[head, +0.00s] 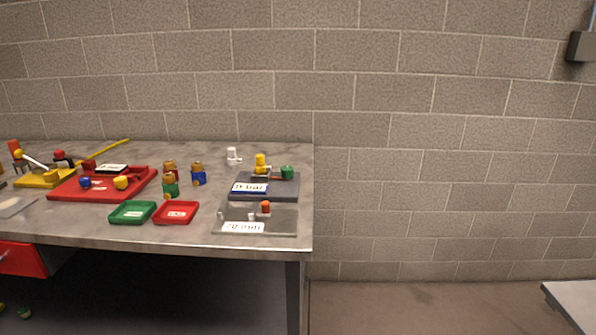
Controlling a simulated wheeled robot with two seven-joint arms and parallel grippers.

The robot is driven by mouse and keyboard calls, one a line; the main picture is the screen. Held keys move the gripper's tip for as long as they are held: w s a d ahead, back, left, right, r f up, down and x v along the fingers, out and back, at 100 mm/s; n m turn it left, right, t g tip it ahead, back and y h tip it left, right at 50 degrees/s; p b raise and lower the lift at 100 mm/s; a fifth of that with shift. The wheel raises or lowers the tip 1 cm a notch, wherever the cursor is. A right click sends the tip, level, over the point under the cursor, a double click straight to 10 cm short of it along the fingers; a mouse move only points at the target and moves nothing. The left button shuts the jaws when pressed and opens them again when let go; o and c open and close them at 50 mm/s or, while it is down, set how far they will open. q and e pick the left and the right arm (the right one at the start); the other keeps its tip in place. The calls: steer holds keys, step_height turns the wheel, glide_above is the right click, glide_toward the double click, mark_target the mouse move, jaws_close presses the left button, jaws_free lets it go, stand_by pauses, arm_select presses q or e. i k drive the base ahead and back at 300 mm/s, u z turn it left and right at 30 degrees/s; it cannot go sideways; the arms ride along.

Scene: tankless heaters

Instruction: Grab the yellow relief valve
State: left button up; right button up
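A yellow valve-like piece (260,162) stands upright on a dark grey tray (284,189) near the right end of the workbench in the head view. A white label (249,188) that seems to read "bar" is on that tray, and a green-capped piece (287,172) is just right of the yellow one. A smaller yellow piece (121,183) lies in the red tray (75,193) on the left. I cannot tell for certain which of the two yellow pieces is the relief valve. Neither of my grippers is in view.
The metal workbench (190,234) ends at the picture's middle. Several brass-topped valves (198,173) stand mid-bench behind small green (132,212) and red (176,212) trays.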

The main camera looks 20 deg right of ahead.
mark_target(261, 169)
steer(key=z, duration=0.75)
steer(key=i, duration=0.55)
steer(key=u, duration=0.05)
